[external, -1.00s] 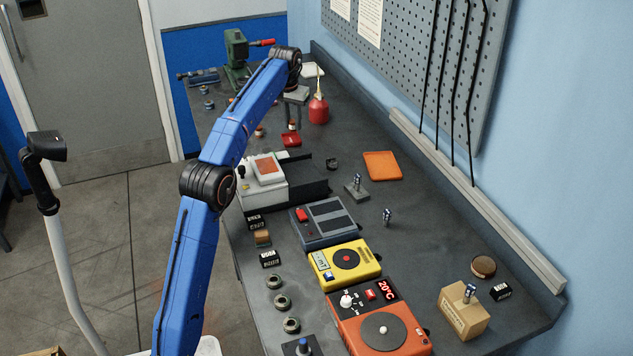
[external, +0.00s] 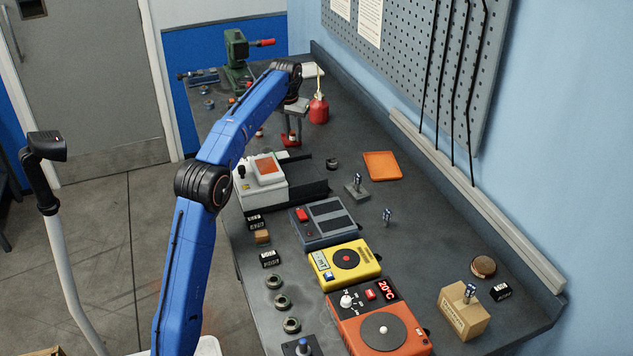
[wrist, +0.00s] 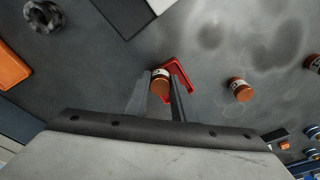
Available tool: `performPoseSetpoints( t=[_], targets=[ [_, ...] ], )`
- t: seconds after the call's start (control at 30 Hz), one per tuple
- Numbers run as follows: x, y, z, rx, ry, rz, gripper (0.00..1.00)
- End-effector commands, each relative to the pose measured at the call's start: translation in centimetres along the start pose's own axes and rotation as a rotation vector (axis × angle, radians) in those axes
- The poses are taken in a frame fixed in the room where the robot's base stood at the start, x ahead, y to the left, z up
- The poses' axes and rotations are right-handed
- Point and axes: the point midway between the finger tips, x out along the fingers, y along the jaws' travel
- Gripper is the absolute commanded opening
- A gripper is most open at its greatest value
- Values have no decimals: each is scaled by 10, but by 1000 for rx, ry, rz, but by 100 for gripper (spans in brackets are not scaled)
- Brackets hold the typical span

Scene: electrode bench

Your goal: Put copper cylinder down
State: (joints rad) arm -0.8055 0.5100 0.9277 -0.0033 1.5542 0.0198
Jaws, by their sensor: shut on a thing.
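A copper cylinder (wrist: 160,82) with a pale label band shows between the fingertips of my gripper (wrist: 160,88) in the wrist view. The gripper is shut on it. A red bracket-shaped piece (wrist: 178,74) lies right by the cylinder and fingers; whether the cylinder touches it or the bench cannot be told. In the external view my gripper (external: 291,138) points down over the red piece (external: 291,142) on the bench, and the cylinder is too small there to make out clearly.
Another copper cylinder (wrist: 239,89) stands apart to the right in the wrist view. A dark ring (wrist: 43,16) and orange tray (wrist: 10,70) lie to the left. A red oil can (external: 318,110) stands close right of my gripper in the external view.

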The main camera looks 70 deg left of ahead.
Motion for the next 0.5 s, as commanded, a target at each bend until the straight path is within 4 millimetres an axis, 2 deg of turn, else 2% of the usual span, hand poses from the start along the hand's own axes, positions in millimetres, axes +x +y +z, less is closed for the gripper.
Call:
performPoseSetpoints(
  t=[0.07,0.1,0.17,0.5],
  targets=[
    [2,0,0,0,0,0,0],
    [2,0,0,0,0,0,25],
    [2,0,0,0,0,0,40],
    [1,0,0,0,1,0,42]
  ],
)
